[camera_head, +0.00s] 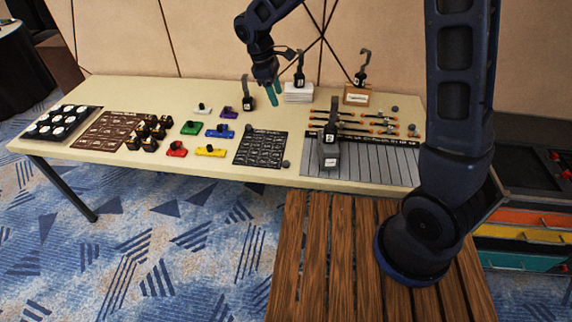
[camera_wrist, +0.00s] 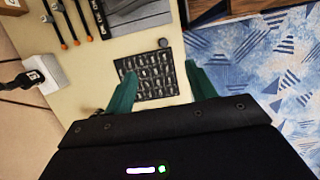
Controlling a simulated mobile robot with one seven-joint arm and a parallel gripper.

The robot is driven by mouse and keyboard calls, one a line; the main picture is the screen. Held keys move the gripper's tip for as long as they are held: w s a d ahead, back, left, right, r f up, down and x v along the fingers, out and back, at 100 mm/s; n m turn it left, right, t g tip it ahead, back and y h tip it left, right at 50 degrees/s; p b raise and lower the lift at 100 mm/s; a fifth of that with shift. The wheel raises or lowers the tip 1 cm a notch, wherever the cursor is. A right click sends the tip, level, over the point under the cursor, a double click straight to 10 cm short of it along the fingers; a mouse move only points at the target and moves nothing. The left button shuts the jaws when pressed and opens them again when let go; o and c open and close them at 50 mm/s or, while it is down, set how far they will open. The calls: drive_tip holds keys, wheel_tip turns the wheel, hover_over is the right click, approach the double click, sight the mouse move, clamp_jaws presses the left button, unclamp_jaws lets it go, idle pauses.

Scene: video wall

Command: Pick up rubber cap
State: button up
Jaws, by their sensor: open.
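Small dark grey round pieces that may be the rubber cap lie by the black gridded mat (camera_head: 262,150). One round piece (camera_head: 286,164) is at the mat's front right corner, and it also shows in the wrist view (camera_wrist: 163,43) just beyond the mat. Another dark piece (camera_head: 249,128) is at the mat's back left corner. I cannot tell which is the rubber cap. My gripper (camera_head: 274,95) has teal fingers, and is above the back of the table. In the wrist view my gripper (camera_wrist: 160,92) is open and empty, its fingers apart with the mat between them in the picture.
The pale table (camera_head: 215,170) also bears colored blocks (camera_head: 210,151), black-and-yellow pieces (camera_head: 147,133), a brown mat (camera_head: 104,130), and a tray of white discs (camera_head: 62,122). Upright hooked stands (camera_head: 299,73) are near my gripper. A grey slatted panel (camera_head: 375,165) lies at right.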

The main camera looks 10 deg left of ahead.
approach(285, 162)
drive_tip(key=shift+x, duration=4.4)
drive_tip(key=c, duration=1.1)
